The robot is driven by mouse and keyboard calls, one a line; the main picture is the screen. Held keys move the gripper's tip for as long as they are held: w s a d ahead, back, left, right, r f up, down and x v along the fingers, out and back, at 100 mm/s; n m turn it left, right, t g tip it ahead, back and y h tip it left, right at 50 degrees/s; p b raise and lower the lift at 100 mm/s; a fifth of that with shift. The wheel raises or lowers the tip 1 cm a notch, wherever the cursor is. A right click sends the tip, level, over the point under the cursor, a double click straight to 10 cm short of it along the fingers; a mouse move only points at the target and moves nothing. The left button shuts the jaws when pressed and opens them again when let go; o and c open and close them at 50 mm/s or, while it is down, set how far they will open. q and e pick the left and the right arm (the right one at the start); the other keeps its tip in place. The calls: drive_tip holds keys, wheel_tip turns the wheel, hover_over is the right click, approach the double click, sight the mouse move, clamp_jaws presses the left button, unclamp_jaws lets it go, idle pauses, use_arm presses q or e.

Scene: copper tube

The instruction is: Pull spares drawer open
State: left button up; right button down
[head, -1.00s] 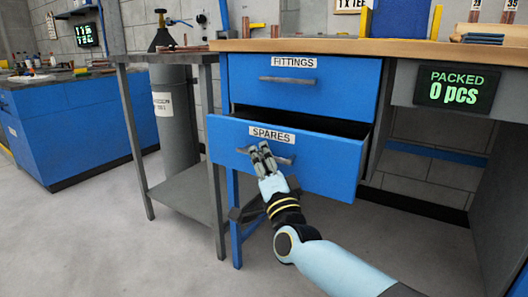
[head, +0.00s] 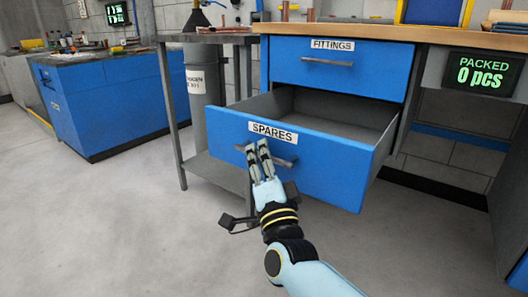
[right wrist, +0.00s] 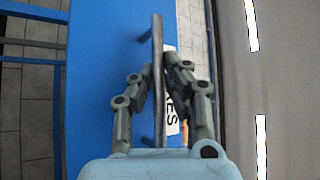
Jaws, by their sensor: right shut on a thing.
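The spares drawer (head: 325,165) is a blue drawer with a "SPARES" label, standing well out of the cabinet. Its grey inside shows from above and looks empty in the part I see. My right gripper (head: 259,150) is at the drawer front, its fingers on the bar handle (head: 284,162). In the right wrist view the handle (right wrist: 158,60) runs between the two fingers of the right gripper (right wrist: 167,75), which is shut on it. My left gripper is in neither view.
The shut fittings drawer (head: 377,72) is right above, under the wooden bench top (head: 380,33). The floor in front is clear.

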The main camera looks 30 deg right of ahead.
drive_tip(key=shift+s+f, duration=0.1)
drive_tip(key=shift+f, duration=0.25)
drive_tip(key=c, duration=1.7)
unclamp_jaws()
drive_tip(key=shift+o, duration=0.3)
drive_tip(key=shift+r, duration=0.1)
drive_tip(key=v, duration=1.2)
